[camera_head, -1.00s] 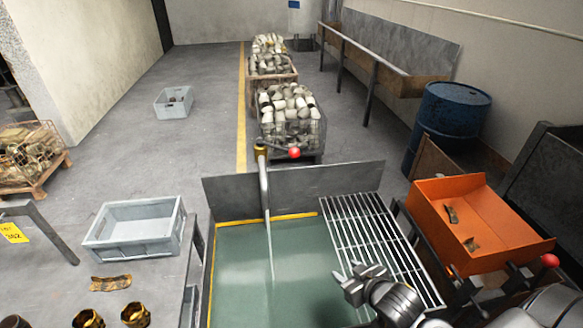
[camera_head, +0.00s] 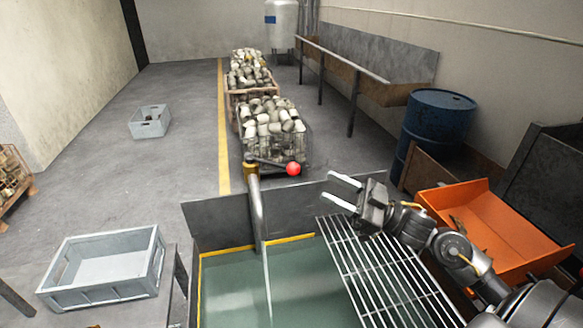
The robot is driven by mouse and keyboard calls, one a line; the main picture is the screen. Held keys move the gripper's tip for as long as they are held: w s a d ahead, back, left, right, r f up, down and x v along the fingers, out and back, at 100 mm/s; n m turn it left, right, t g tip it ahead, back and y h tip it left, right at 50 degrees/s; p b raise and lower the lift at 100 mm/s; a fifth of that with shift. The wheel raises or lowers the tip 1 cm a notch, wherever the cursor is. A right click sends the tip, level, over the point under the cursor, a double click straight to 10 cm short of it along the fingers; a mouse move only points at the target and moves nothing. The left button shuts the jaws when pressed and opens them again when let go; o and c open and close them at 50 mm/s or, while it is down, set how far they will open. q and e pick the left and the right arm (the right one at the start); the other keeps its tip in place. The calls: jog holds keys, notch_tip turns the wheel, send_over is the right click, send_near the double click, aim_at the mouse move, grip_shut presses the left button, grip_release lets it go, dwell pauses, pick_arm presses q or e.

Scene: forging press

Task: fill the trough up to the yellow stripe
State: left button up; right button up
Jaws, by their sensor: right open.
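The trough (camera_head: 222,217) stands in front of me with green-tinted water (camera_head: 235,290) in it. The yellow stripe (camera_head: 228,250) shows along its back and left inner walls, and the water surface lies close below it; the exact gap is hard to judge. The tap (camera_head: 257,212) rises at the back wall, and a thin stream (camera_head: 267,285) falls from it into the water. Its lever ends in a red knob (camera_head: 293,169). My right gripper (camera_head: 335,189) is open and empty, right of the knob and apart from it, fingers pointing left. My left gripper is out of view.
A metal grate (camera_head: 372,270) covers the trough's right part, beneath my right arm. An orange tray (camera_head: 500,225) stands right, with a blue drum (camera_head: 436,125) behind. A grey crate (camera_head: 105,292) sits left. Wire bins of parts (camera_head: 270,130) stand beyond the tap.

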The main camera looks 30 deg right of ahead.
aim_at(294, 167)
jog(key=p+x, duration=0.4)
jog(key=x, duration=0.5)
jog(key=shift+d+r, duration=0.1)
jog(key=shift+r, duration=0.05)
jog(key=shift+w+a+r, duration=0.1)
jog(key=shift+w+a, duration=0.35)
jog(key=shift+a, duration=0.05)
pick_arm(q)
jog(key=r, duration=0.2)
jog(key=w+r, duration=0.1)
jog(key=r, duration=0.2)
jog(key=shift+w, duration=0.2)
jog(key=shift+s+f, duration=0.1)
pick_arm(e)
grip_shut()
